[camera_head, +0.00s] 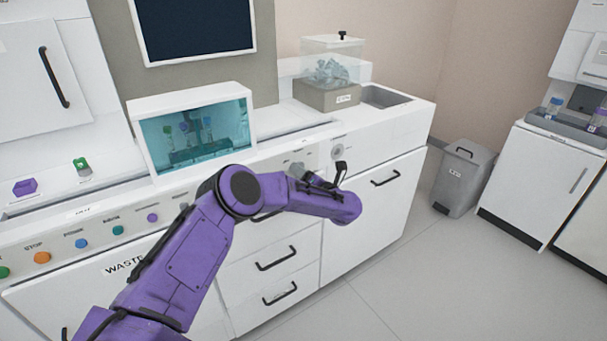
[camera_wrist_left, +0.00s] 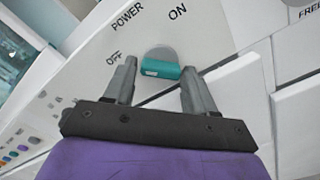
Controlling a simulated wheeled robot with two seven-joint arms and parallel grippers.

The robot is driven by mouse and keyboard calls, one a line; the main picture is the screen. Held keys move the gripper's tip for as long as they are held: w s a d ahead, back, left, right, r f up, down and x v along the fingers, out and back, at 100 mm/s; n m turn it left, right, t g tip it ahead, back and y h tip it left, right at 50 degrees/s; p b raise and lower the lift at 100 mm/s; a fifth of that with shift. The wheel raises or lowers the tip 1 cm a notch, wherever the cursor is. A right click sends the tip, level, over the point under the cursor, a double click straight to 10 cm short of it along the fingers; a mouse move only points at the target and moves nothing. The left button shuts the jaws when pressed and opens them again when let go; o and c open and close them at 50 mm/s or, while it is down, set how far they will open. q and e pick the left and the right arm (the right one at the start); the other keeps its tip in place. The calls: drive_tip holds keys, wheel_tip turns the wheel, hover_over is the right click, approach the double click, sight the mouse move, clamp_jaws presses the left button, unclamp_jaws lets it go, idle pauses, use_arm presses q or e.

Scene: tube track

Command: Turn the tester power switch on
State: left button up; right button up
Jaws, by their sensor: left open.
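The tester power switch is a teal handle (camera_wrist_left: 160,69) on a round grey base (camera_wrist_left: 165,54) in the left wrist view. The panel behind it reads OFF to the left, POWER above and ON at the upper right. The handle lies nearly level in the picture, its left end on the OFF side. My left gripper (camera_wrist_left: 159,73) is open, one finger on each side of the handle; I cannot tell whether either touches it. In the head view my left gripper (camera_head: 301,173) is at the counter front, and my arm partly hides the switch area. My right gripper is not in view.
A lit tester window (camera_head: 196,132) stands on the counter. Coloured buttons (camera_head: 81,243) line the panel at left, and a round dial (camera_head: 338,152) sits right of the switch. Drawers (camera_head: 275,258) lie below. A grey bin (camera_head: 462,178) stands on open floor at right.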

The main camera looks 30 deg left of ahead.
use_arm(q)
drive_tip(key=c, duration=0.8)
drive_tip(key=shift+r+m+p, duration=0.2)
drive_tip(key=shift+m+p, duration=0.1)
drive_tip(key=shift+m, duration=4.15)
drive_tip(key=shift+r+m+p, duration=0.15)
drive_tip(key=shift+m+p, duration=0.15)
drive_tip(key=shift+m, duration=4.15)
drive_tip(key=o, duration=0.8)
